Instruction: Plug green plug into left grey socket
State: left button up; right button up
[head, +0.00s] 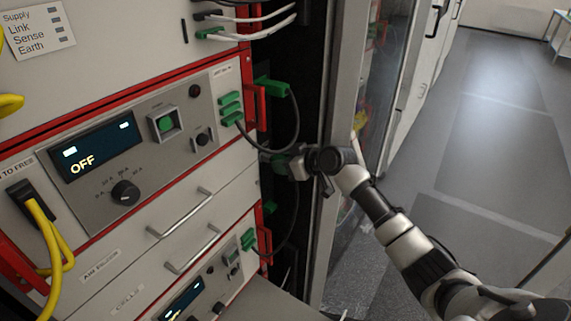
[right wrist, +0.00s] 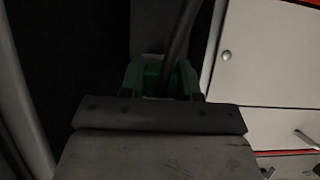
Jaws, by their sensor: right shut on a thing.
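My right gripper (head: 284,163) is beside the right edge of the instrument rack, at the dark gap. It is shut on a green plug (head: 265,157), mostly hidden by the gripper in the head view. In the right wrist view the green plug (right wrist: 153,72) sits between the two fingers (right wrist: 160,85), with a dark cable (right wrist: 181,35) rising from it. The plug's front end is hidden. I cannot make out the left grey socket in either view. My left gripper is out of view.
Green connectors (head: 231,108) sit on the rack's front panel, and another green plug (head: 272,88) is at its side. Dark cables (head: 297,125) loop near my gripper. A metal door frame (head: 343,90) stands close on the right. The floor (head: 485,130) beyond is clear.

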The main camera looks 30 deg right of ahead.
jog(key=shift+w+a, duration=0.15)
jog(key=shift+w, duration=0.1)
jog(key=o, duration=0.8)
jog(key=shift+s+d+r+b, duration=0.15)
jog(key=shift+s+d+b, duration=0.2)
jog(key=shift+s, duration=0.1)
jog(key=b+v, duration=0.3)
jog(key=v, duration=0.6)
jog(key=shift+s+r, duration=0.2)
jog(key=shift+s, duration=0.1)
jog(key=shift+d, duration=0.15)
